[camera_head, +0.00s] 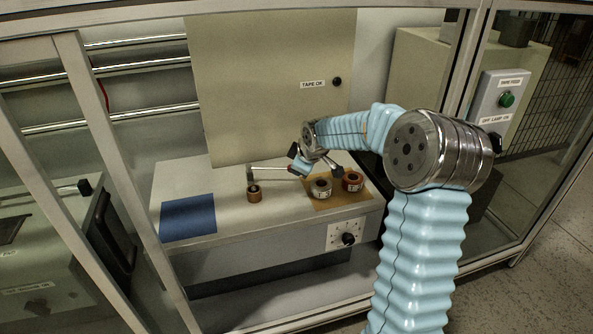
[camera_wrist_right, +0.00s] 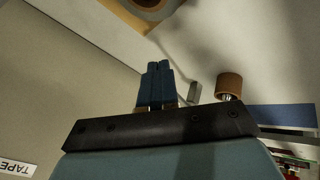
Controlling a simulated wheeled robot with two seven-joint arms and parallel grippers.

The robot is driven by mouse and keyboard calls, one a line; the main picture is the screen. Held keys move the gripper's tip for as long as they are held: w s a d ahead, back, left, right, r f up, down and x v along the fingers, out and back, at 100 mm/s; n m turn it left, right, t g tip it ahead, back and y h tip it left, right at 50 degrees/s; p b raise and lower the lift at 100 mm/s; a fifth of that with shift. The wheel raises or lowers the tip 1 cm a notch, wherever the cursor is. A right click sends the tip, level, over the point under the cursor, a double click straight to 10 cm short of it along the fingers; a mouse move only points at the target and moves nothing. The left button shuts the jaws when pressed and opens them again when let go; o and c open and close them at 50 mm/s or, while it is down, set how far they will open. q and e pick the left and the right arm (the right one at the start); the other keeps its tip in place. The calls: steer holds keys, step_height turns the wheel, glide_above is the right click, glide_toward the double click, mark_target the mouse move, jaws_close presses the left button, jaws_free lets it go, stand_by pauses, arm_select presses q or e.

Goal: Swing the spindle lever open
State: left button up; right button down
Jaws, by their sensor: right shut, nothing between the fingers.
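The spindle lever (camera_head: 270,169) is a thin metal bar with a reddish tip, running right from a small post on the pale machine top. Below its left end is the spindle with a brown roll (camera_head: 254,193), which also shows in the right wrist view (camera_wrist_right: 229,86). My right gripper (camera_head: 299,166) is close to the lever's reddish tip; whether it touches cannot be told. In the right wrist view its blue fingers (camera_wrist_right: 157,72) are shut together and empty. A grey block (camera_wrist_right: 194,92) beside them may be part of the lever post. My left gripper is out of view.
Two tape rolls, one white-sided (camera_head: 321,188) and one red (camera_head: 352,181), stand on a tan mat (camera_head: 330,202) right of the spindle. A blue mat (camera_head: 188,217) lies left. A beige panel (camera_head: 265,90) rises behind. Cabinet frame posts (camera_head: 110,155) stand at the left.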

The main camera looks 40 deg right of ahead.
steer(key=shift+w+d+r+p, duration=0.1)
steer(key=shift+w+d+p, duration=0.25)
steer(key=shift+w+d, duration=0.65)
steer(key=shift+a, duration=0.1)
